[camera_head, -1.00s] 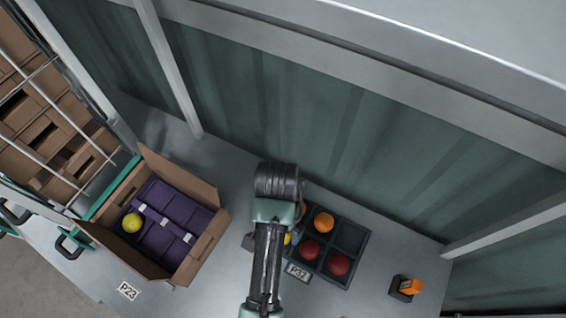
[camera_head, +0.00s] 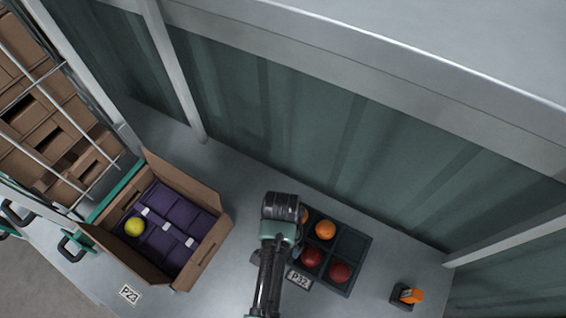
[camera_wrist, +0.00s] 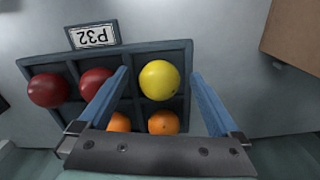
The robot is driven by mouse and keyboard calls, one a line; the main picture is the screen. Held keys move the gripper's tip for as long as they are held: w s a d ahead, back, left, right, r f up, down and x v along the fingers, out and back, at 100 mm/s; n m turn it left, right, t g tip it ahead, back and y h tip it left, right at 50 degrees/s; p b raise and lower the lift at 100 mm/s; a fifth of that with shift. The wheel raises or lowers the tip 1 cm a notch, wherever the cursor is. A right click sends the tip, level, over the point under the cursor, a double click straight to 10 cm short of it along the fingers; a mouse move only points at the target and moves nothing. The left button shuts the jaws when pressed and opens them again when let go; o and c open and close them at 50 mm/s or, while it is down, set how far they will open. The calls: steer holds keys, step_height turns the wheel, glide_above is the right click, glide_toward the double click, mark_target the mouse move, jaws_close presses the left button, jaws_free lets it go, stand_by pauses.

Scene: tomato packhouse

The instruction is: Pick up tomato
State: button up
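In the wrist view a yellow tomato (camera_wrist: 160,81) sits in an end compartment of the dark divided tray (camera_wrist: 160,47). My gripper (camera_wrist: 159,74) is open, with one blue finger on each side of this tomato; gaps show at both sides. Two red tomatoes (camera_wrist: 47,90) (camera_wrist: 96,84) lie in the same row. Two orange tomatoes (camera_wrist: 118,122) (camera_wrist: 163,123) lie in the other row, partly behind the gripper. In the head view my arm hides the tray's yellow tomato; the red (camera_head: 340,271) and orange (camera_head: 325,229) ones show.
A cardboard box (camera_head: 208,247) with a purple divided insert stands left of the tray, holding one yellow tomato (camera_head: 135,226). A P32 label (camera_head: 299,279) is at the tray's edge. A small orange-and-black device (camera_head: 408,295) stands to the right. A wall runs behind the table.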

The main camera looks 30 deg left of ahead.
steer(key=c, duration=1)
steer(key=shift+r, duration=0.1)
